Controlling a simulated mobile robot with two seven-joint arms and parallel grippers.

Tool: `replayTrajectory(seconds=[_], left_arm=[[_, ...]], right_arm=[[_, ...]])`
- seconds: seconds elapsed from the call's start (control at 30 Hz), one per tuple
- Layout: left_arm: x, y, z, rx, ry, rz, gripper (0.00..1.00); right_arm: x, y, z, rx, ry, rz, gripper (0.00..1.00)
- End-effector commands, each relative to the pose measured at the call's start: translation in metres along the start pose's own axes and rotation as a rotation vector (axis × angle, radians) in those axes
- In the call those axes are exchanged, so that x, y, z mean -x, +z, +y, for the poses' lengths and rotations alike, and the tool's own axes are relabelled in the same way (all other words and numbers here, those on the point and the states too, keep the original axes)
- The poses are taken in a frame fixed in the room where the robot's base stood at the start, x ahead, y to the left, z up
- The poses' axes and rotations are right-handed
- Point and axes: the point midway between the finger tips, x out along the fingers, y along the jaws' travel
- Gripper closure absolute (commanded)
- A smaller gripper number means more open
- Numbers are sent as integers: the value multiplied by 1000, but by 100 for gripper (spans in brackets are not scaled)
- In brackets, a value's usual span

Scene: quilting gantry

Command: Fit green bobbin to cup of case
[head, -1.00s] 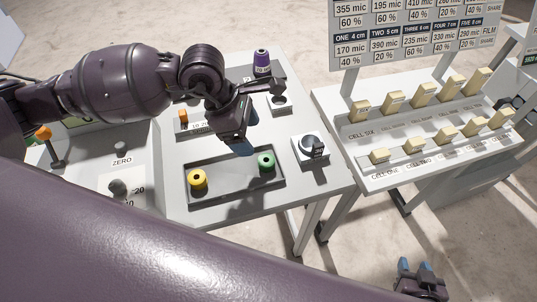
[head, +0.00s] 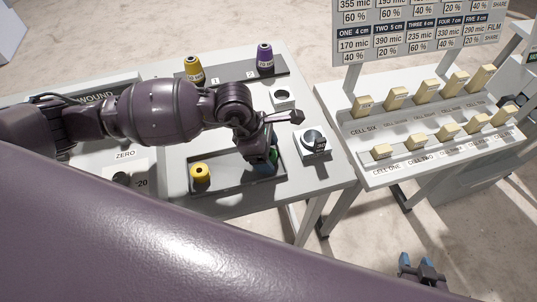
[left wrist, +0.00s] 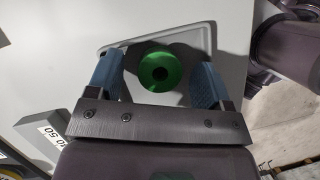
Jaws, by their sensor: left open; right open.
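The green bobbin (head: 274,154) is in the right part of the grey tray (head: 235,190), partly hidden by my left gripper (head: 263,163). In the left wrist view the green bobbin (left wrist: 160,72) shows from above, its dark hole facing the camera. It sits between the two blue fingers of my left gripper (left wrist: 157,80), with gaps on both sides. That gripper is open. A white block with a round cup and a dark part (head: 314,142), seemingly the case, stands right of the tray. My right gripper (head: 420,265) is open and empty at the lower right, far from the table.
A yellow bobbin (head: 200,173) sits in the tray's left part. A white block with a round opening (head: 283,95) lies behind. A yellow cone (head: 193,68) and a purple cone (head: 265,58) stand at the back. A rack of cream blocks (head: 428,130) is on the right.

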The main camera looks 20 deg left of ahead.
Motion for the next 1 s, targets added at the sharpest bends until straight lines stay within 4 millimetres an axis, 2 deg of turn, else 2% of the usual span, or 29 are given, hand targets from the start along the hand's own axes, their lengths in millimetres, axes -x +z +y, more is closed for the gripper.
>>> replayTrajectory(seconds=[0.13,0.4,0.5,0.83,1.0], left_arm=[[0,0,0,0,0,0,27],[0,0,0,0,0,-1,68],[0,0,0,0,0,-1,79],[2,1,0,-1,0,-1,79],[18,8,1,-3,2,-2,79]], right_arm=[[0,0,0,0,0,0,57],[0,0,0,0,0,1,57],[0,0,0,0,0,1,57],[0,0,0,0,0,1,57],[0,-1,0,-1,0,2,57]])
